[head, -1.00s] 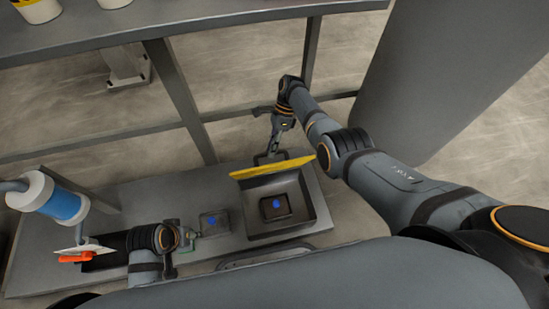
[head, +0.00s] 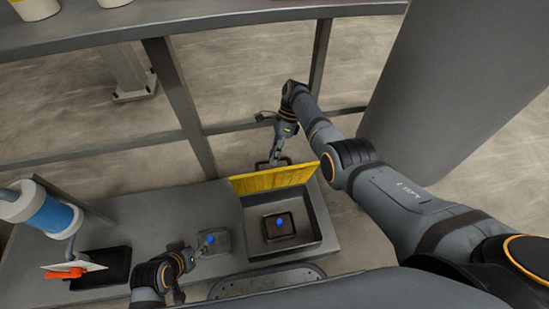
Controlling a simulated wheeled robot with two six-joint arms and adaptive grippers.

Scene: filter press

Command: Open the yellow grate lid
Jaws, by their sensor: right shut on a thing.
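The yellow grate lid (head: 272,180) stands tilted up along the back edge of a grey open box (head: 318,216). Inside the box sits a dark block with a blue spot (head: 280,225). My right gripper (head: 275,160) is just behind the lid, shut on a dark handle at the lid's back; the fingertips are small and partly hidden. My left gripper (head: 203,248) is at the lower left, near a grey block with a blue knob (head: 215,241). Its fingers are too small to tell open or shut.
A grey bench (head: 190,208) carries the box. At its left are a blue-and-white cylinder (head: 50,215), a dark tray (head: 105,268) and an orange-red piece (head: 65,273). A grey shelf frame (head: 180,105) stands behind the bench. A large grey panel (head: 440,90) stands at the right.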

